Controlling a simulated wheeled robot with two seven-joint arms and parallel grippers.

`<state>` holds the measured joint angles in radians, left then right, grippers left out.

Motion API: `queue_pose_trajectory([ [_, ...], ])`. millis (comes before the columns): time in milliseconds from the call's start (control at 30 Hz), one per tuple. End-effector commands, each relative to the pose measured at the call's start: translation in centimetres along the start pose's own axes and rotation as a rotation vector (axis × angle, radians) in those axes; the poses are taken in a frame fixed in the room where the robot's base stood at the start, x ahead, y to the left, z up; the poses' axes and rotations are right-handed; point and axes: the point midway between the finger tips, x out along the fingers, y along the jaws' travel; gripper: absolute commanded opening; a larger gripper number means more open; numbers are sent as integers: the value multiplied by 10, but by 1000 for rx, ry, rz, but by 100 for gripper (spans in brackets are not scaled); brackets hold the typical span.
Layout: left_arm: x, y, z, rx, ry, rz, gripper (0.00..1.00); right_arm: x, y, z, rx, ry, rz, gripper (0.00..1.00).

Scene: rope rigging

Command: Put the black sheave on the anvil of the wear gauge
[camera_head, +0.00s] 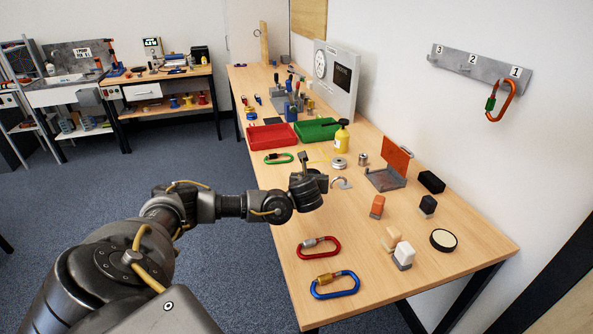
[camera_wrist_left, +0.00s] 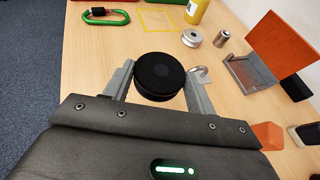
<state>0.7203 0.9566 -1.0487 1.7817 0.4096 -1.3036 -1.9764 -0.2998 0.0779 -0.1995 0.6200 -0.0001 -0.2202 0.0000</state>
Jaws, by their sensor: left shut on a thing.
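The black sheave (camera_wrist_left: 158,75) is a round black disc, held between the two grey fingers of my left gripper (camera_wrist_left: 158,88) in the left wrist view. A grey-and-blue upright device (camera_head: 291,107) stands farther back on the bench, in front of a grey panel with a round dial (camera_head: 320,64). I cannot tell for sure which is the wear gauge, and its anvil is too small to make out. My right gripper is not in view.
Close to my gripper are a silver hook (camera_head: 342,183), silver sheave (camera_head: 338,163), metal cylinder (camera_head: 362,158) and green carabiner (camera_head: 278,158). Red (camera_head: 272,136) and green (camera_head: 317,129) trays and a yellow bottle (camera_head: 341,139) stand behind. An orange plate on a grey base (camera_head: 384,180) is right.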

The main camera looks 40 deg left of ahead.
Motion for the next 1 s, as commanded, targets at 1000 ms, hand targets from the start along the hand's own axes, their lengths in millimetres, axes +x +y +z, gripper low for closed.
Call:
queue_pose_trajectory([
  [1000, -163, -151, -24, 177, 3, -435, 32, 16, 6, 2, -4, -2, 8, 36],
])
